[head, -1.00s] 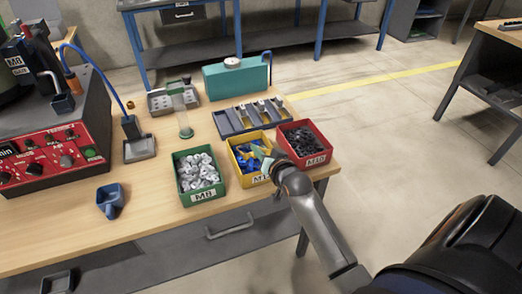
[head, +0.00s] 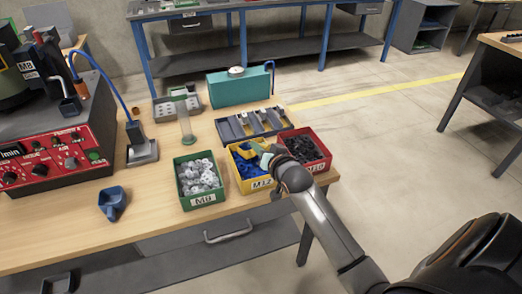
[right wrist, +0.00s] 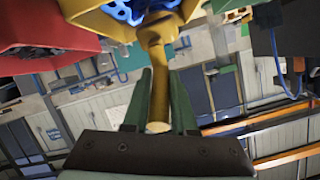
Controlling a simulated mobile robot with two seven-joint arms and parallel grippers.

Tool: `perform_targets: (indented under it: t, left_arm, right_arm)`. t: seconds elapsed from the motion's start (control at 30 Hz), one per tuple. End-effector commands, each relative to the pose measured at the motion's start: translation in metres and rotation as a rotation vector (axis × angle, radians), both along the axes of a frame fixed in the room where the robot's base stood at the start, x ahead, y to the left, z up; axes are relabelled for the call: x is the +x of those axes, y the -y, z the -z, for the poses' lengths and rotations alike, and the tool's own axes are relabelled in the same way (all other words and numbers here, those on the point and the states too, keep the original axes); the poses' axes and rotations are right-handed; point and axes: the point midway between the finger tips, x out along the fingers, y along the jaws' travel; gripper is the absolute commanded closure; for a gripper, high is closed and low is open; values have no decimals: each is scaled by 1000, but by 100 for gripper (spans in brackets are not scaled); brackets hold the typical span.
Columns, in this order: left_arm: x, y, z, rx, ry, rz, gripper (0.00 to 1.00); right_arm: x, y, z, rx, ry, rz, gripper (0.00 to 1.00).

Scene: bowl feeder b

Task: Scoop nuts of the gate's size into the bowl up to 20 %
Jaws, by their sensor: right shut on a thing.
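My right gripper (head: 262,154) is at the yellow bin (head: 262,183) marked M12, which holds blue nuts (head: 248,170). In the right wrist view its green fingers are shut on a yellow-brown handle (right wrist: 157,85), which runs up toward the yellow bin and blue nuts (right wrist: 135,8). What lies at the handle's far end is unclear. A green bin (head: 202,201) marked M8 holds pale grey nuts (head: 198,176). A red bin (head: 316,166) marked M10 holds black nuts (head: 302,148). The feeder's dark bowl (head: 20,80) is cut off at left, with an M8 label (head: 27,65) beside it. My left gripper is out of view.
A blue scoop-like cup (head: 112,202) lies on the wooden table (head: 150,225). A red control panel (head: 60,150) stands at left. A slotted grey-blue rack (head: 250,124) and a teal box (head: 238,88) stand behind the bins. The front middle of the table is clear.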

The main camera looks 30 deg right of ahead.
Motion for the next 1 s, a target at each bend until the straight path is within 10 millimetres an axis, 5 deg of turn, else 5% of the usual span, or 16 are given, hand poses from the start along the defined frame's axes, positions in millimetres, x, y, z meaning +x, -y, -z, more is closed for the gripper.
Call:
perform_targets:
  t: [0.5, 1.0]
  left_arm:
    - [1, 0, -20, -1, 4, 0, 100]
    - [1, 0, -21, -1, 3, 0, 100]
  right_arm:
    - [-7, -1, -50, -2, 112, 0, 100]
    - [-10, 0, -63, -5, 154, 0, 100]
